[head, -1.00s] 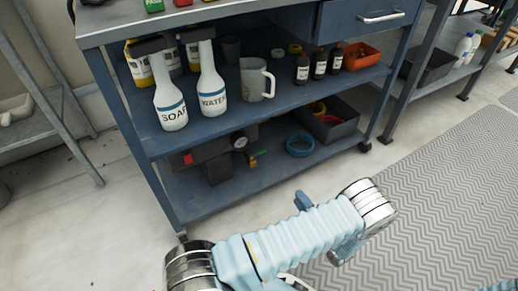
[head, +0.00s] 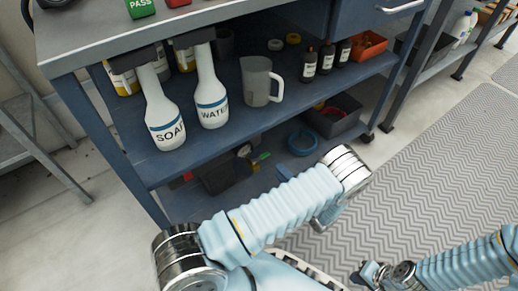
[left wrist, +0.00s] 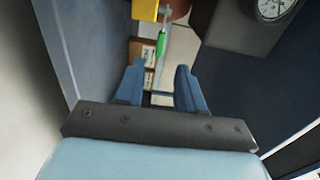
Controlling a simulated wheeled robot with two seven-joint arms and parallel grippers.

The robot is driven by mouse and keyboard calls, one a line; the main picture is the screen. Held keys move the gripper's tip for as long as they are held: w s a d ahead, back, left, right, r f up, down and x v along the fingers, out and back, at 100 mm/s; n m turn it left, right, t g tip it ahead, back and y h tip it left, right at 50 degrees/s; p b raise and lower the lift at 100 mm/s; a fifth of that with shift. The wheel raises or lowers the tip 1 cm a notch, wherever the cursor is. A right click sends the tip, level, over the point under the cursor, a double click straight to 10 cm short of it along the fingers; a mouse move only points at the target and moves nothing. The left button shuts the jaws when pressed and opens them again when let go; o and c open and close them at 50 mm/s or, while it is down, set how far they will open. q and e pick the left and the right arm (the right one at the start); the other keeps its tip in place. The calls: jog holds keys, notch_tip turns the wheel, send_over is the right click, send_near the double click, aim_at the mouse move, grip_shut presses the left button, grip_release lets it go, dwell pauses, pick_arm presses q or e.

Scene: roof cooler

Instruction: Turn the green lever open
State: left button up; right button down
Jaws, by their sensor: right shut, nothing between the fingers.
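The green lever (left wrist: 160,46) shows in the left wrist view as a green handle on a thin metal stem, beyond my fingertips and in line with the gap between them. In the head view the lever (head: 263,157) is a small green piece on the lower shelf. My left gripper (left wrist: 157,84) is open, with nothing between its blue fingers, apart from the lever. In the head view only a bit of the left gripper (head: 284,171) shows behind my arm. My right gripper (head: 367,273) is shut and empty above the floor mat at the lower right.
A round gauge (left wrist: 271,8) on a dark body is right of the lever, and a yellow block (left wrist: 145,9) is above it. The upper shelf holds a SOAP bottle (head: 164,125), a WATER bottle (head: 210,100) and a pitcher (head: 257,82). A blue ring (head: 302,142) lies on the lower shelf.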

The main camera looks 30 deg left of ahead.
aim_at(266, 157)
pick_arm(q)
jog(key=b+x, duration=0.1)
jog(key=x, duration=1.1)
grip_shut()
